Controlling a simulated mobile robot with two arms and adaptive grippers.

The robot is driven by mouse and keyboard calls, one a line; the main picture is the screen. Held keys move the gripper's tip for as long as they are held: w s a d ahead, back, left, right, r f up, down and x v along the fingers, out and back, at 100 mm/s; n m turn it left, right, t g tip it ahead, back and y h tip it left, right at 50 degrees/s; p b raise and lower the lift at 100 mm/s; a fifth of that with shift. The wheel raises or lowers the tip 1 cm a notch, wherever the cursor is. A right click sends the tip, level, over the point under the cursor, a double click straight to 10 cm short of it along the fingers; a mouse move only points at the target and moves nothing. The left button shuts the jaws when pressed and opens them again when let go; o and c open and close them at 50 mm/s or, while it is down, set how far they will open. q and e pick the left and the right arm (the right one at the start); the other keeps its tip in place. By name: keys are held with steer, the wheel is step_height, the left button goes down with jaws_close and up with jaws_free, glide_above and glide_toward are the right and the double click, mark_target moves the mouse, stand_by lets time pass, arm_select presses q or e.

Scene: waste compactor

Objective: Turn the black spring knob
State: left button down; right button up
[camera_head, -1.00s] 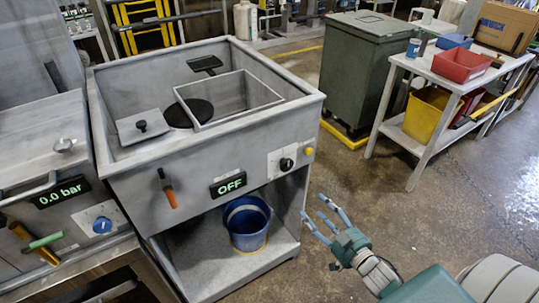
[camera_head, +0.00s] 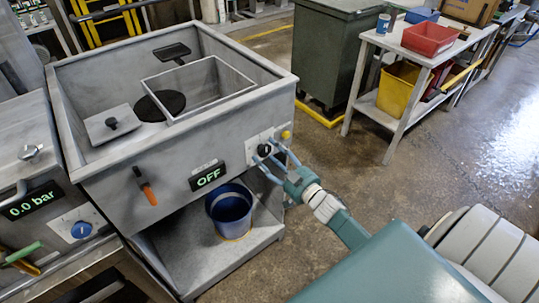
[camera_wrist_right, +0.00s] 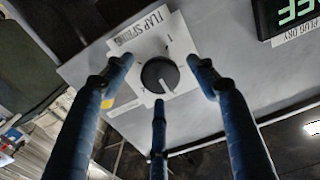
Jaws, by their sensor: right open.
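The black spring knob (camera_head: 264,150) sits on a white plate on the front of the grey metal unit, right of the OFF display. In the right wrist view the knob (camera_wrist_right: 160,75) is round and black with a pale pointer line, and its label reads "FLAP SPRING". My right gripper (camera_head: 270,160) is in front of the knob, with its blue fingers open. In the right wrist view the fingers (camera_wrist_right: 158,80) spread on both sides of the knob and below it; I see no clear contact. My left gripper is not in view.
The OFF display (camera_head: 208,176) and an orange-handled lever (camera_head: 145,186) are on the same front panel. A yellow button (camera_head: 286,134) is just right of the knob plate. A blue bucket (camera_head: 230,212) stands on the shelf below. A green bin (camera_head: 335,50) stands behind right.

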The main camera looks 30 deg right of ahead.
steer(key=shift+w, duration=0.1)
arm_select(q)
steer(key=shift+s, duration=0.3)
arm_select(e)
steer(key=shift+f, duration=0.1)
steer(key=c, duration=1.1)
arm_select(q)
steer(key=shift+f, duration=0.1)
arm_select(e)
steer(key=shift+n, duration=0.3)
steer(key=n, duration=0.3)
steer(key=shift+f+b, duration=0.15)
steer(key=shift+b, duration=0.2)
steer(key=n, duration=0.3)
steer(key=shift+n+b, duration=0.3)
steer(key=shift+b, duration=0.1)
arm_select(q)
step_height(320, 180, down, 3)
steer(key=shift+b, duration=0.8)
arm_select(e)
steer(key=n, duration=0.6)
steer(key=shift+d, duration=0.15)
